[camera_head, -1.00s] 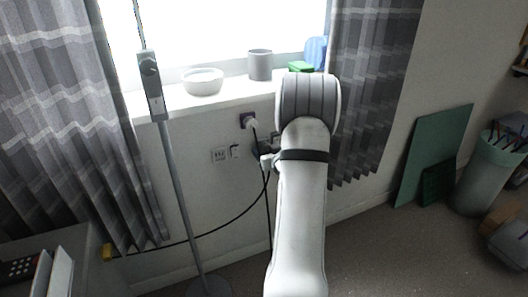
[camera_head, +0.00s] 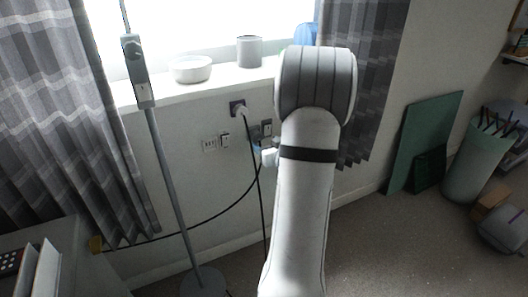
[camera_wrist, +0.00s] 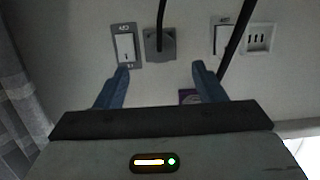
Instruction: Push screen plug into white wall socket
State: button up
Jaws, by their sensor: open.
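A white wall socket (camera_head: 209,144) is low on the wall under the window; it also shows at the upper right in the wrist view (camera_wrist: 257,38) with nothing in it. A white plug (camera_head: 241,110) with a black cord sits on a purple plate (camera_head: 235,104); a bit of that plate shows between my fingers in the wrist view (camera_wrist: 188,97). A grey socket (camera_wrist: 160,45) holds a dark plug with a black cord. I cannot tell which plug is the screen's. My gripper (camera_wrist: 160,68) is open and empty, facing the wall; my arm mostly hides it in the head view.
Wall switches (camera_wrist: 125,45) and (camera_wrist: 222,38) flank the grey socket. A black cord crosses in front of the right one. A grey pole (camera_head: 172,190) stands left of the sockets. A bowl (camera_head: 190,68) and a grey pot (camera_head: 249,51) stand on the sill. Curtains hang on both sides.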

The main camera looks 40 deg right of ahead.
aim_at(258, 137)
jog(key=b+x, duration=0.1)
jog(key=x, duration=0.6)
jog(key=shift+w+b, duration=0.25)
jog(key=shift+b, duration=0.1)
jog(key=c, duration=0.7)
jog(key=o, duration=0.7)
